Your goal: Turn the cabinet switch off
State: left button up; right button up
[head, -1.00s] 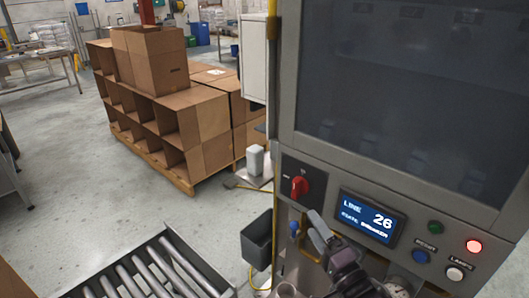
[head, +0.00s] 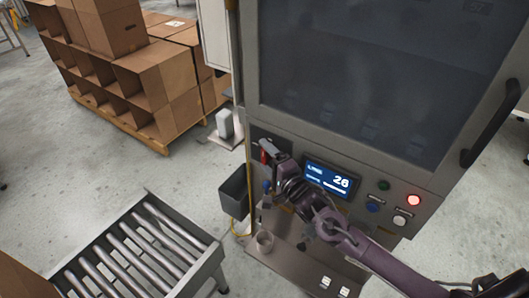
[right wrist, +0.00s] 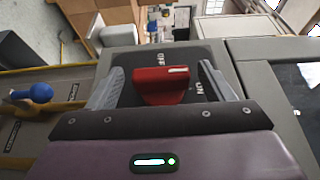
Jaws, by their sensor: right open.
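The cabinet (head: 340,165) stands at the right of the head view. Its red rotary switch (head: 264,157) is at the left end of the control panel, partly hidden by my right gripper (head: 270,152). In the right wrist view the red switch handle (right wrist: 160,88) sits between the two fingers of my open right gripper (right wrist: 161,75), with small gaps visible on both sides. OFF is printed above the handle and ON to its lower right. The handle's white mark is at its right part. My left gripper is not in view.
A lit display (head: 328,180) reading 26, a lit red lamp (head: 414,200) and several buttons are right of the switch. A blue knob (right wrist: 32,94) is near the gripper. A grey bin (head: 235,195) and a roller conveyor (head: 140,250) are to the left.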

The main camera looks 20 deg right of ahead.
jog(key=shift+w+a, duration=0.15)
jog(key=shift+w, duration=0.35)
